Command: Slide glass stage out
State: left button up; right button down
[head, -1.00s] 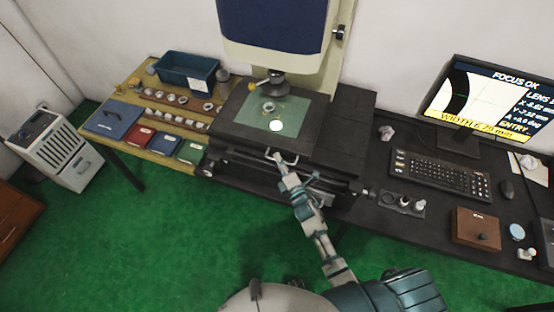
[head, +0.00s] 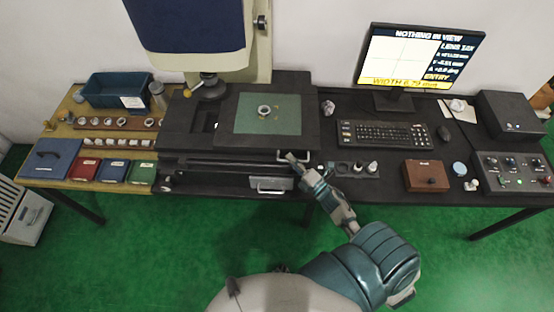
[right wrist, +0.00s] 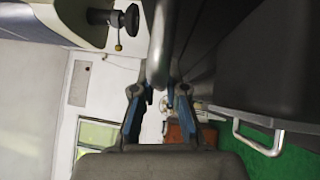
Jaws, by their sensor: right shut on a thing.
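The glass stage (head: 235,127) is a green-topped glass plate in a dark frame, sitting to the right of the lens (head: 208,88). A metal ring (head: 264,111) lies on the glass. A pale bar handle (head: 282,151) is on the stage's front edge. My right gripper (head: 296,160) is shut on this handle at the front. In the right wrist view the handle bar (right wrist: 159,45) runs between the two fingers of my right gripper (right wrist: 158,95). My left gripper is not in view.
A second handle (head: 270,190) sits lower on the front. The keyboard (head: 380,134), brown box (head: 426,175) and small parts on a holder (head: 355,169) lie to the right. The monitor (head: 420,60) reads "NOTHING IN VIEW". Trays and ring racks (head: 120,123) stand left.

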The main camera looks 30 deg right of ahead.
jog(key=shift+s+d+f, duration=0.1)
jog(key=shift+s+d, duration=0.3)
jog(key=shift+d, duration=0.3)
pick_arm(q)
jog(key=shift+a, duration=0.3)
pick_arm(e)
jog(key=shift+d, duration=0.1)
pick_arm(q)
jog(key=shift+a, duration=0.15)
pick_arm(e)
jog(key=c, duration=1.2)
grip_release()
jog(key=shift+s+d, duration=0.1)
jog(key=shift+d, duration=0.05)
jog(key=shift+f, duration=0.1)
